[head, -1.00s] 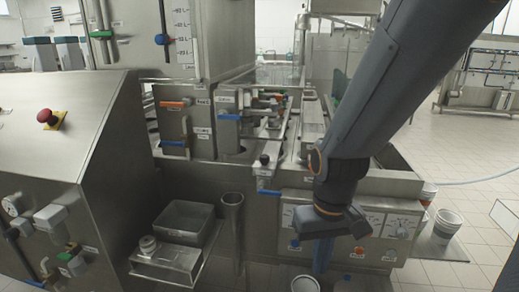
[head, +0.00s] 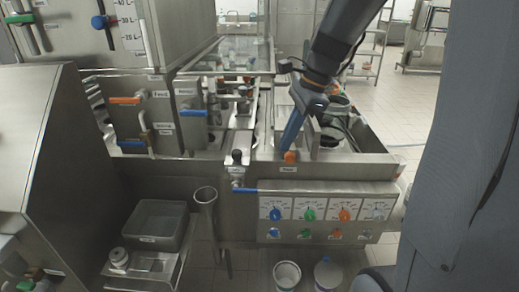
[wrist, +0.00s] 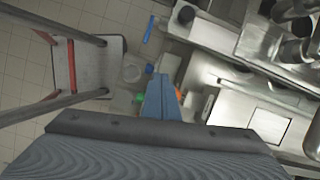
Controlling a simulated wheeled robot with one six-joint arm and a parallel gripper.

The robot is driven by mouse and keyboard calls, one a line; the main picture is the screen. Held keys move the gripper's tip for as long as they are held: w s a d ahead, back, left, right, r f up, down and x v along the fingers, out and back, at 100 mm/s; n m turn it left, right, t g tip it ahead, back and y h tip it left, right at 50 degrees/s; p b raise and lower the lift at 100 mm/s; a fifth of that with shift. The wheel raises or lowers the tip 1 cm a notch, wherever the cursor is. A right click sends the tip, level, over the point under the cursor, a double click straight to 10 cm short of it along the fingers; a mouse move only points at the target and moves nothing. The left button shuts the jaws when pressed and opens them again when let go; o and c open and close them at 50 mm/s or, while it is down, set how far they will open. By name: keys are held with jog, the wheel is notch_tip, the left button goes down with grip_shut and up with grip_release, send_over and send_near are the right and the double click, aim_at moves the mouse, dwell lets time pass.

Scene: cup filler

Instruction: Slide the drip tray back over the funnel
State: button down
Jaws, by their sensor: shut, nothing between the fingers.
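A narrow metal slide plate with a black knob (head: 237,158) lies on the machine's front edge, above a blue handle; it may be the drip tray. The black knob also shows in the wrist view (wrist: 185,15). An upright metal tube with an open round top (head: 205,194) stands below and left of it; I cannot tell whether this is the funnel. My gripper (head: 288,146) is shut and empty, its blue fingers pointing down near an orange knob on the machine's front edge, right of the black knob. The fingers also show in the wrist view (wrist: 160,80).
A control panel with coloured dials (head: 325,210) faces front below my gripper. A grey bin (head: 160,224) and a small jar (head: 118,258) stand lower left. A white cup (head: 287,275) and a bottle (head: 327,273) are below the panel. Valves and pipes crowd behind the plate.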

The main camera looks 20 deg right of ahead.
jog(key=w+a+f+m+p, duration=0.2)
jog(key=w+a+f+p, duration=0.1)
jog(key=a+f, duration=0.3)
jog(key=shift+w+a+f+y, duration=0.3)
jog(key=shift+w+f, duration=0.1)
jog(key=shift+f, duration=0.1)
dwell(0.5)
